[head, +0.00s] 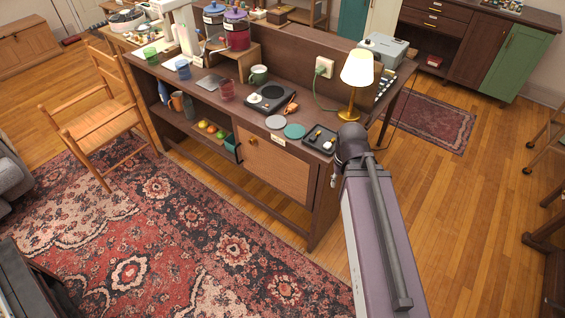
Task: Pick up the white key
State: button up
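I cannot make out a white key for certain in the head view. A small dark tray (309,142) on the right end of the brown sideboard (230,106) holds small pale items, too small to identify. My arm rises from the bottom of the picture, and its dark joint overlaps the sideboard's right end, close to the tray. My gripper is not visible.
A lit lamp (357,70) stands behind the tray. Grey (275,122) and teal (294,131) discs, a black hot plate (271,98), and several cups are to the left. A green cord (322,104) hangs from a wall socket plate (324,67).

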aim_at(327, 145)
jog(key=k, duration=1.35)
jog(key=u, duration=0.65)
jog(key=i, duration=1.85)
jog(key=z, duration=0.35)
